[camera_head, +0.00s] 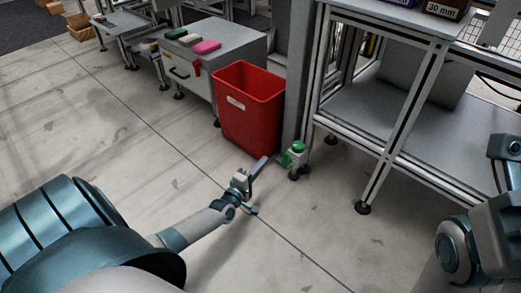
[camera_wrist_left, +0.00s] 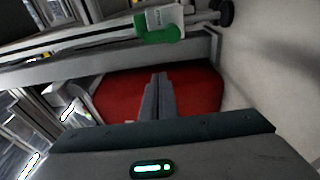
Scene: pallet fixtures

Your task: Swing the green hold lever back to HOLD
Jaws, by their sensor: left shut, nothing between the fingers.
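The green hold lever (camera_head: 287,159) is on a small pale fixture (camera_head: 297,158) with a green cap, low by the foot of the grey post. In the left wrist view a green part of that fixture (camera_wrist_left: 158,34) shows near the top, beside its pale labelled body; I cannot tell cap from lever there. My left gripper (camera_head: 264,161) is shut and empty, just left of the fixture and apparently apart from it. Its closed fingers (camera_wrist_left: 159,76) point toward the red bin in the wrist view. The lever's exact position is too small to read.
The red bin (camera_head: 249,108) stands just behind the left gripper. A grey cabinet (camera_head: 215,58) with coloured blocks on top is behind it. A metal-framed shelf unit (camera_head: 400,115) stands right of the post. The floor in front is clear.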

